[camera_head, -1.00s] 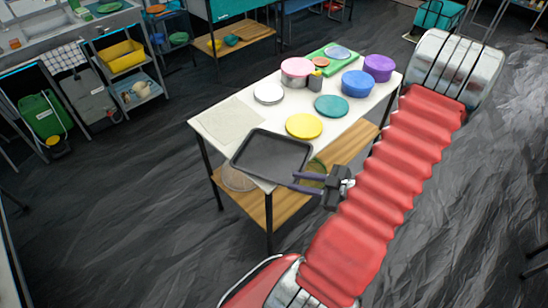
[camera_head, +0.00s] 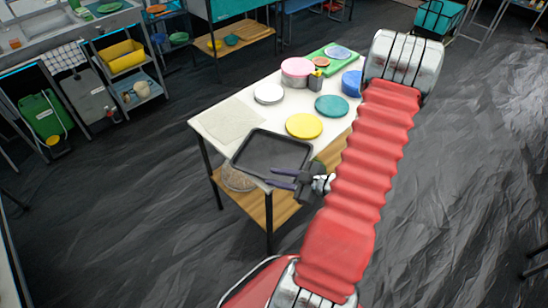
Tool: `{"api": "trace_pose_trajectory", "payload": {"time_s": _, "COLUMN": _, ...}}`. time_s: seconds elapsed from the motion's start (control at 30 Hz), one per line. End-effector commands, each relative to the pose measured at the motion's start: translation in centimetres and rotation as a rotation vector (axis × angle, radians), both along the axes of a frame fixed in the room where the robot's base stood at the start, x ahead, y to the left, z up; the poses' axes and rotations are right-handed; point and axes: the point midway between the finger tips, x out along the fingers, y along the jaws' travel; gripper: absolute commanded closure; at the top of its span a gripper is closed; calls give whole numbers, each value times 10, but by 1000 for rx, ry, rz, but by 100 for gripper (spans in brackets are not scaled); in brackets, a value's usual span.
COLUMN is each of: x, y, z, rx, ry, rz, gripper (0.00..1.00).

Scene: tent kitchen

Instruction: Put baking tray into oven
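The baking tray (camera_head: 268,151) is dark, rectangular and shallow. It lies flat at the near edge of the white table, its near corner by the table's front edge. My gripper (camera_head: 269,176) comes in from the right, with its two dark fingers apart. The fingers overlap the tray's near right corner in the picture. I cannot tell whether they straddle the rim or touch it. No oven can be made out clearly.
The white table (camera_head: 217,122) also holds a yellow disc (camera_head: 304,125), a teal disc (camera_head: 332,106), a white round dish (camera_head: 269,93) and a pink tin (camera_head: 297,71). A wooden shelf (camera_head: 250,205) is below. Dark floor lies free at left.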

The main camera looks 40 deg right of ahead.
Motion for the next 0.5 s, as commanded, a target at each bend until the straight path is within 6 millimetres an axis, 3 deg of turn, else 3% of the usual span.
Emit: {"api": "trace_pose_trajectory", "payload": {"time_s": 0.5, "x": 10, "y": 4, "z": -4, "rx": -1, "ry": -1, "rz": 3, "gripper": 76}}
